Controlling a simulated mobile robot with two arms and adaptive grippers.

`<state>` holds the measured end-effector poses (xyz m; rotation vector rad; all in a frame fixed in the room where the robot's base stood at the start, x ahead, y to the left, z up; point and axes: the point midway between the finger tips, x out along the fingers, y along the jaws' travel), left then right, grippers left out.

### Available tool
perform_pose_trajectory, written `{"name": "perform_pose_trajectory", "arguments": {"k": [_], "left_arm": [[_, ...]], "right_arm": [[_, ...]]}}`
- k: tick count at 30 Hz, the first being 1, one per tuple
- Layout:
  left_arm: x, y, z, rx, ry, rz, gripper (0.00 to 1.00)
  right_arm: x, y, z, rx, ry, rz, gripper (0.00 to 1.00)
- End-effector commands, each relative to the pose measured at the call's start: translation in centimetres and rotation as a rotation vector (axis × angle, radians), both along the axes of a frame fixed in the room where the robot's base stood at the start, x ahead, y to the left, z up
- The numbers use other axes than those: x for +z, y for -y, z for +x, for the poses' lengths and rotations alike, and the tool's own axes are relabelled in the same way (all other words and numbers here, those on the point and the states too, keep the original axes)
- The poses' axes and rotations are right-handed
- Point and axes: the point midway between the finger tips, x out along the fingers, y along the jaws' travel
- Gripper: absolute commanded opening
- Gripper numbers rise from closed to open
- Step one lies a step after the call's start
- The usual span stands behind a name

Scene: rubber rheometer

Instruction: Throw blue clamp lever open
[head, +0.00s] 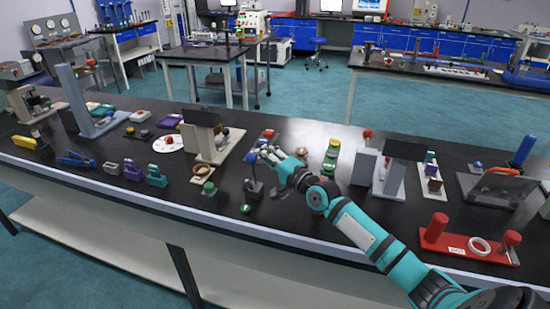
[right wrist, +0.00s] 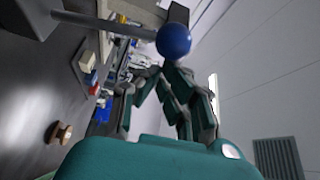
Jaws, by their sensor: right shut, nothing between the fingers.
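The clamp lever's blue ball knob (head: 251,157) stands up from a small dark base (head: 253,188) near the front middle of the black bench. In the right wrist view the round blue knob (right wrist: 174,39) sits on the end of a grey rod that comes in from the upper left. My right gripper (head: 264,153) is right beside the knob, reaching in from the right. In the wrist view its shut, empty fingers (right wrist: 162,75) point toward the knob; whether they touch it I cannot tell. My left gripper is not in view.
A beige stand with a dark top (head: 202,118) is behind and left of the lever. A green-topped piece (head: 209,188) stands close to its left. A red fixture (head: 470,240) lies at the right front. Small coloured parts lie around the bench.

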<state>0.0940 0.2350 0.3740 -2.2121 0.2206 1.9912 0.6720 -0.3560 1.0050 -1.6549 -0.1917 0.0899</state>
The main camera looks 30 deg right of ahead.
Motion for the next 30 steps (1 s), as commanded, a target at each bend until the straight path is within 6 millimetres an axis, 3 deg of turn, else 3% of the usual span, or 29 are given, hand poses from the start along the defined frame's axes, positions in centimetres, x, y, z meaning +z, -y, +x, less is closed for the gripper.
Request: {"name": "perform_pose_trajectory", "arguments": {"k": [12, 16, 30], "left_arm": [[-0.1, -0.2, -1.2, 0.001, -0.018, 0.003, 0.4], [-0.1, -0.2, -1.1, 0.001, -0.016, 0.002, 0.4], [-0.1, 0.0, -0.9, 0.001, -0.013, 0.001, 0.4]], "right_arm": [[0.0, 0.0, -0.1, 0.0, -0.001, 0.0, 0.0], [-0.3, 0.2, -1.0, 0.0, -0.003, -0.001, 0.0], [-0.7, 1.8, -9.9, 0.0, -0.003, -0.004, 0.0]]}}
